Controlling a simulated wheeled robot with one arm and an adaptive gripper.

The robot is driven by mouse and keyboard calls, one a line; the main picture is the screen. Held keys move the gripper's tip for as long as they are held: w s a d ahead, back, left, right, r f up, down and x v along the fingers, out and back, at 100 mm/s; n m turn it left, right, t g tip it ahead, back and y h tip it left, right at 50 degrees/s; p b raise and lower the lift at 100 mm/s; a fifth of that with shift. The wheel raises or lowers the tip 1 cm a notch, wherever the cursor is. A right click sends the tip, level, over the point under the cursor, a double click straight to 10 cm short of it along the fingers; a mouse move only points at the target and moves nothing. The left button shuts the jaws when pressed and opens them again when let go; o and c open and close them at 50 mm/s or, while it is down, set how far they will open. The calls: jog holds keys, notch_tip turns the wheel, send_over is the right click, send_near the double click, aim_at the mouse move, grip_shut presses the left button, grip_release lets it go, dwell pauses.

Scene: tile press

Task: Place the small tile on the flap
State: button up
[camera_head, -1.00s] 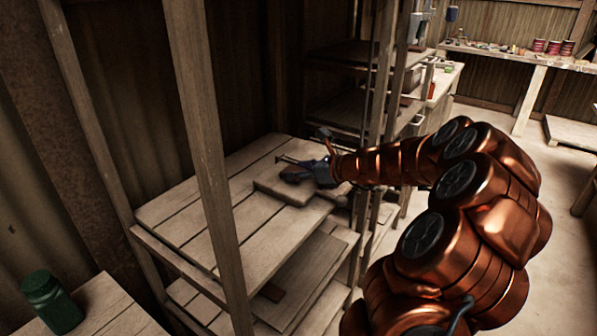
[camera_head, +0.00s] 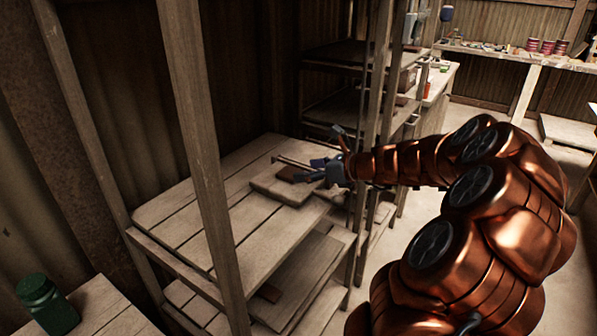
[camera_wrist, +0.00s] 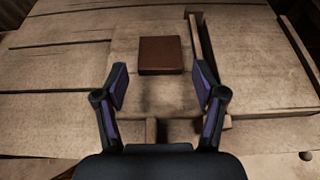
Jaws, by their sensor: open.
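The small brown square tile (camera_head: 292,174) lies flat on the raised wooden board, seemingly the flap (camera_head: 284,190), on the upper shelf. In the wrist view the tile (camera_wrist: 160,55) lies beyond my fingertips, near the far part of the flap (camera_wrist: 153,103). My gripper (camera_head: 324,163) is just to the right of the tile in the head view, apart from it. In the wrist view my gripper (camera_wrist: 161,88) has its two fingers spread with nothing between them. The whole tile top is visible.
A narrow bar (camera_wrist: 209,60) stands close to the right of the tile. Wooden shelf posts (camera_head: 205,140) rise in front of the shelf. A green jar (camera_head: 46,304) stands at lower left. The shelf's left part is clear.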

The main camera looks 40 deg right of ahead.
jog(key=v, duration=0.7)
jog(key=shift+s, duration=0.1)
dwell(0.6)
